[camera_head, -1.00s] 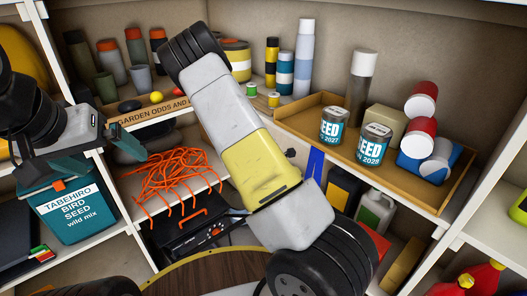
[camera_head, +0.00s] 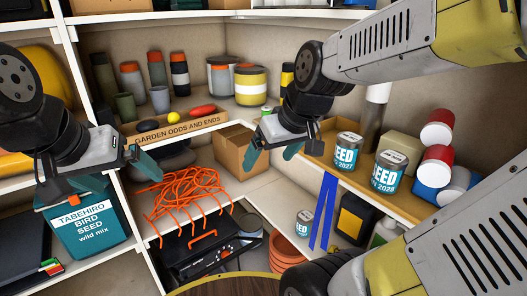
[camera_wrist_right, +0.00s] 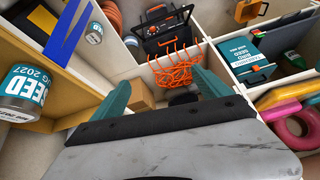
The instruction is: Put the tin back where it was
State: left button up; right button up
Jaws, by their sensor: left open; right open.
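Two SEED tins with teal and white labels stand at the front of the tan tray (camera_head: 410,208) on the right shelf: a left tin (camera_head: 347,150) and a right tin (camera_head: 388,172). A third similar tin (camera_head: 304,222) stands on the lower shelf, beside blue strips. One tin (camera_wrist_right: 22,92) shows at the left of the right wrist view. My right gripper (camera_head: 271,155) is open and empty, left of the tray's tins and apart from them. Its fingers also show empty in the right wrist view (camera_wrist_right: 163,92). My left gripper (camera_head: 112,176) is open above the bird seed box.
A cardboard box (camera_head: 232,150) sits in the corner. Blue strips (camera_head: 323,210) hang before the lower shelf.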

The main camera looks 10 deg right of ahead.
jog(key=s+r+m, duration=0.2)
jog(key=s+r, duration=0.1)
jog(key=s, duration=0.2)
jog(key=shift+s+a+m+t, duration=0.25)
jog(key=shift+s+m+t, duration=0.05)
jog(key=shift+t, duration=0.1)
jog(key=shift+r, duration=0.1)
dwell(0.7)
